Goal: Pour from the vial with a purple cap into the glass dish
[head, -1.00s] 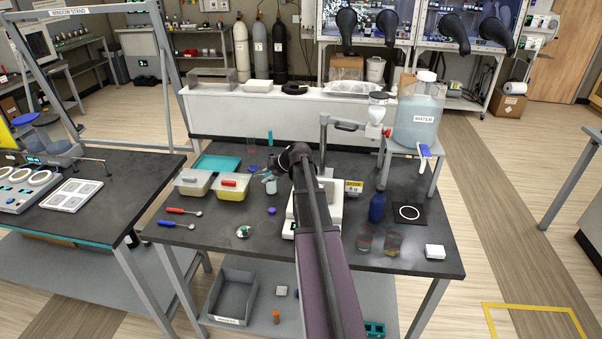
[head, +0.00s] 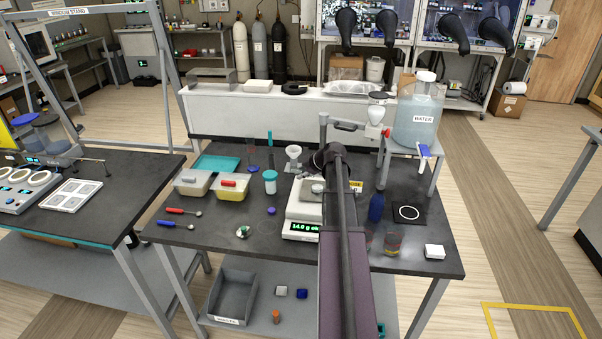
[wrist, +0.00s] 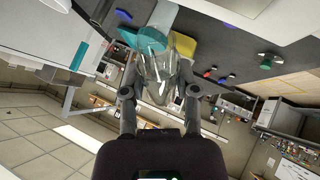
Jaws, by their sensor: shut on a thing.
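My gripper (wrist: 162,82) is shut on a clear glass vessel (wrist: 158,62) in the wrist view. The vessel looks tilted, and I cannot see a cap on it or tell its contents. In the head view my arm hides the gripper and vessel, near the balance. A small purple cap-like piece (head: 271,211) lies on the bench left of the balance, and another purple piece (head: 253,169) lies farther back.
The balance (head: 302,229) reads about 14.0 g. A teal-capped jar (head: 270,184) and a funnel (head: 293,155) stand left of my arm. A blue bottle (head: 376,207) and a water carboy (head: 418,118) are on the right. Bench space around the small dish is clear.

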